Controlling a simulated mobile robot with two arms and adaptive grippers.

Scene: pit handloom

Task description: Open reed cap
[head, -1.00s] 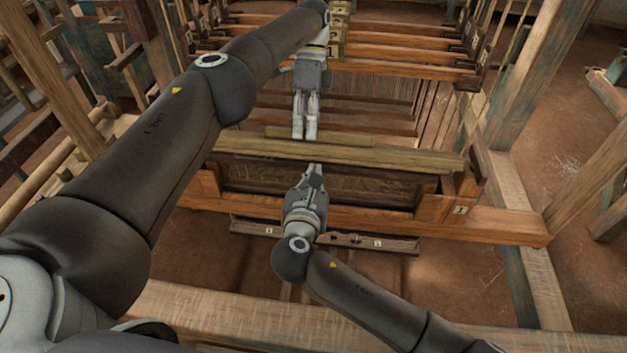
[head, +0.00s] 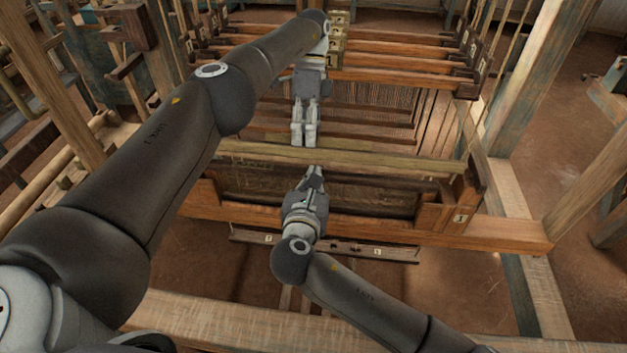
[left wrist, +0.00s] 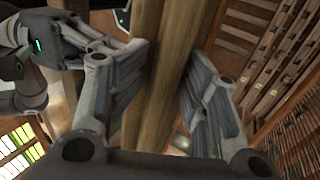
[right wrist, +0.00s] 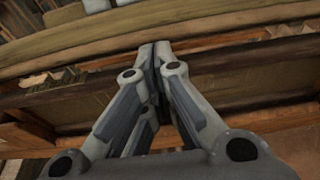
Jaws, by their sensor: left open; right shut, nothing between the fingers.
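The reed cap (head: 395,164) is a long pale wooden bar along the top of the loom's reed frame. My left gripper (head: 304,141) points down at the back edge of the bar, near its middle. In the left wrist view its open fingers (left wrist: 168,90) have the wooden bar (left wrist: 160,50) running between them; I cannot tell whether they touch it. My right gripper (head: 313,170) is shut and empty at the bar's near side. In the right wrist view its closed tips (right wrist: 155,48) point at the frame just below the pale bar (right wrist: 225,22).
The lower wooden beam (head: 495,229) of the frame crosses below, with an end block (head: 462,190) at right. Several heddle bars (head: 400,60) lie behind. A thick front beam (head: 210,308) is nearest me. Posts stand at both sides.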

